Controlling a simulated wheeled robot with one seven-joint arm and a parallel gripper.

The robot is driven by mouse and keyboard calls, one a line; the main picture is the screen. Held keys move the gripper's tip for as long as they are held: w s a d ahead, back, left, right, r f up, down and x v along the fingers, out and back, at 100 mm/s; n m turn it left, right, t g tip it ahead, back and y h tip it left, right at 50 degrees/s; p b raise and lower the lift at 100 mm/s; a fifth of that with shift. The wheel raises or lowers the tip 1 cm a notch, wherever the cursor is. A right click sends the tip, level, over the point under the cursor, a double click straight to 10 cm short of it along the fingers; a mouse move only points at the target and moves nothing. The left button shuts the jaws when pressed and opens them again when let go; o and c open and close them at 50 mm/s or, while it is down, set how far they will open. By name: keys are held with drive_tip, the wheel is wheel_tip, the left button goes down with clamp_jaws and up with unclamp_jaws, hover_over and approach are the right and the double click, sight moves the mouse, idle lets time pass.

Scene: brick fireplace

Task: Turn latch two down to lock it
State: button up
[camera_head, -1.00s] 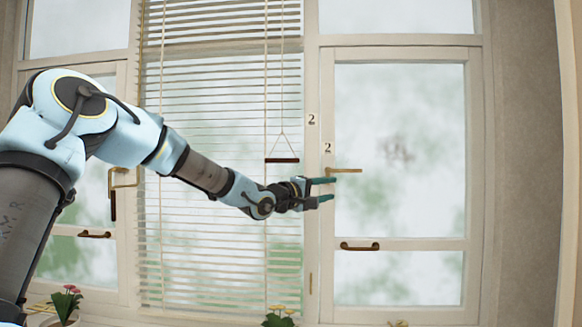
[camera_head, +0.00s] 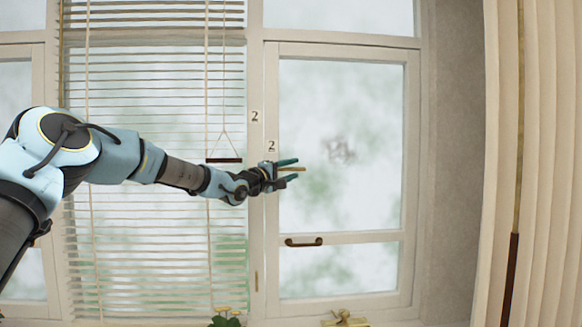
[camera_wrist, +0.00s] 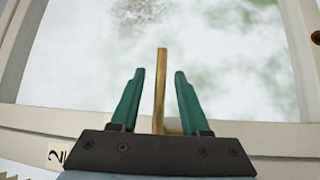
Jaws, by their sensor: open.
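Latch two is a brass bar (camera_head: 292,169) on the left frame of the right-hand window, beside labels that read "2" (camera_head: 271,146). It points to the right, level. My gripper (camera_head: 290,169) is open with its teal fingers on either side of the bar. In the wrist view the latch bar (camera_wrist: 161,85) stands between the two fingers of my gripper (camera_wrist: 158,90), with a gap to each side. The bar's tip reaches past the fingertips. The latch's base is mostly hidden behind the gripper.
A brown handle (camera_head: 303,242) is on the window's lower rail. Blinds (camera_head: 150,240) with a hanging cord bar (camera_head: 223,160) are to the left, behind my arm. A beige curtain (camera_head: 550,170) hangs at the right. A brass fitting (camera_head: 344,319) is at the sill.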

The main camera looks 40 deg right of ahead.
clamp_jaws()
idle(0.4)
idle(1.1)
